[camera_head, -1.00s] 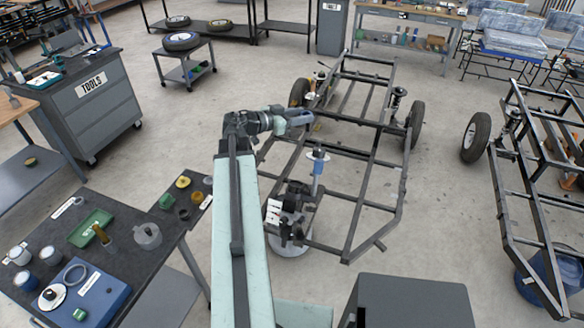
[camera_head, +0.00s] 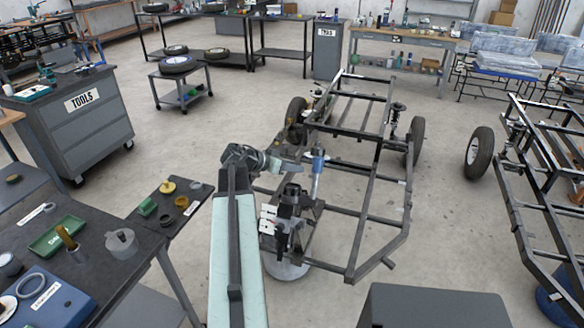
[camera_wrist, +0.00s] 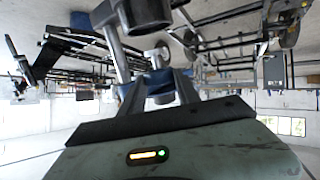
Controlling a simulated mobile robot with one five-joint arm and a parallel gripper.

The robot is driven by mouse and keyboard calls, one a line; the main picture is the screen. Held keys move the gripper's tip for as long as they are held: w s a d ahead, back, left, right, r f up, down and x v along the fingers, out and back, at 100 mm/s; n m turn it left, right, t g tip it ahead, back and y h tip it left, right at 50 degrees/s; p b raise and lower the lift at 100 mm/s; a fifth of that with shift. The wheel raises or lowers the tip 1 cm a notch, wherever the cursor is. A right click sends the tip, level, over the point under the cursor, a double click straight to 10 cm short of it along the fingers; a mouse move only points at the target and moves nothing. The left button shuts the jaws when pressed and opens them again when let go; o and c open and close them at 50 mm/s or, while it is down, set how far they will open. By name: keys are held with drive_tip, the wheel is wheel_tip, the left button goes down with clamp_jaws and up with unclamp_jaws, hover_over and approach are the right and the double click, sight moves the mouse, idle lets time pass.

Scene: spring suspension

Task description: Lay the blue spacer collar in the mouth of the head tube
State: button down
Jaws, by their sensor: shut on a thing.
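My gripper (camera_head: 301,160) reaches in from the left in the head view, close beside the upper end of an upright post with a blue sleeve (camera_head: 318,163), which looks like the head tube. From this angle I cannot tell whether they touch. In the wrist view my gripper (camera_wrist: 160,80) is shut on a small blue piece (camera_wrist: 160,87), which looks like the spacer collar. The collar cannot be made out in the head view. A grey round tube end (camera_wrist: 157,54) shows just beyond the fingers. The inside of the mouth is hidden.
The dark frame (camera_head: 365,215) stands on the floor around the post. A dark bench (camera_head: 90,235) with a green tray (camera_head: 59,237) and loose parts is at left. Open floor lies behind it.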

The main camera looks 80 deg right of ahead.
drive_tip(key=shift+w+a+f+b, duration=0.1)
drive_tip(key=shift+a+f+b, duration=0.25)
drive_tip(key=shift+f+b, duration=0.5)
drive_tip(key=shift+w+a+f+b, duration=0.1)
drive_tip(key=shift+a+f+b, duration=0.25)
drive_tip(key=shift+f+b, duration=0.45)
drive_tip(key=shift+a+f+b, duration=0.35)
drive_tip(key=shift+f+b, duration=0.35)
drive_tip(key=shift+f, duration=0.25)
drive_tip(key=c, duration=0.8)
unclamp_jaws()
drive_tip(key=shift+r, duration=0.1)
drive_tip(key=p+v, duration=0.4)
drive_tip(key=v, duration=0.3)
drive_tip(key=shift+w+a, duration=0.2)
drive_tip(key=shift+w, duration=0.05)
drive_tip(key=shift+r, duration=0.15)
